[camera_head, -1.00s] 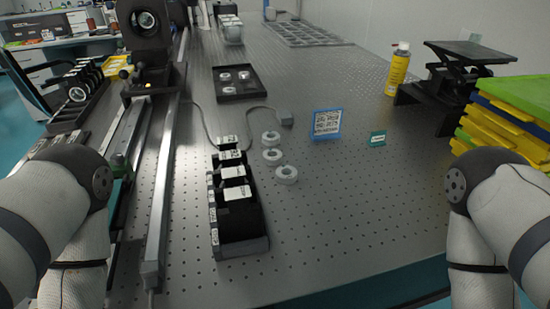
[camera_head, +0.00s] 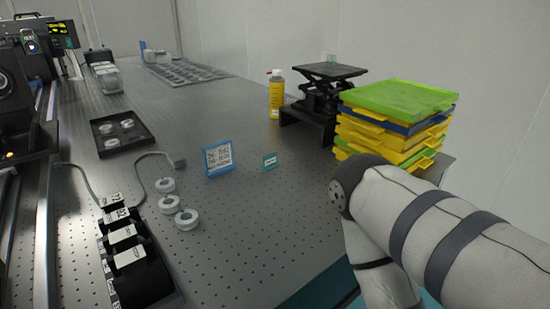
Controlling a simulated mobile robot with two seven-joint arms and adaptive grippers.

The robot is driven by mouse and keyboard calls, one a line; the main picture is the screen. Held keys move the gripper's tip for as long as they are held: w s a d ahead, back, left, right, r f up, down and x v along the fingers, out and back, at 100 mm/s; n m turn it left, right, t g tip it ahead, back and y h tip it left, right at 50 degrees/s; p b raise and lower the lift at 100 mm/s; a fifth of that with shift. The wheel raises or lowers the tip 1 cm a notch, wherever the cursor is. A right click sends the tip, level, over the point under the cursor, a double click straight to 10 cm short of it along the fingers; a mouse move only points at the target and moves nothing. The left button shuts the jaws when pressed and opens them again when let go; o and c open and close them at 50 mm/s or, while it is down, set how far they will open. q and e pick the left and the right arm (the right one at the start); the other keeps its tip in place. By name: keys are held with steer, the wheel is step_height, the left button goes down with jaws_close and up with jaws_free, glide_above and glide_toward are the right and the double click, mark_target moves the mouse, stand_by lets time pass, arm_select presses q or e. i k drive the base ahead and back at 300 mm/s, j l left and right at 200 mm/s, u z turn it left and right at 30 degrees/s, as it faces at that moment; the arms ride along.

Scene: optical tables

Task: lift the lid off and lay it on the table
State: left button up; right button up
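A stack of shallow trays (camera_head: 393,132) in yellow, blue and green stands at the right edge of the table (camera_head: 235,225). A flat green piece (camera_head: 400,98) lies on top of the stack; it looks like a lid, but I cannot tell whether it is one or a tray. My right arm shows at the lower right, in front of the stack, and its gripper is outside the view. My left arm and gripper are not in view.
A black lab jack (camera_head: 325,90) and a yellow spray can (camera_head: 276,95) stand left of the stack. The table's front right area is clear.

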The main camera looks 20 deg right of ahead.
mark_target(408, 101)
steer(key=k+j+z, duration=0.1)
steer(key=z, duration=0.4)
steer(key=k+z, duration=0.1)
steer(key=z, duration=0.35)
steer(key=k+z, duration=0.1)
steer(key=z, duration=0.4)
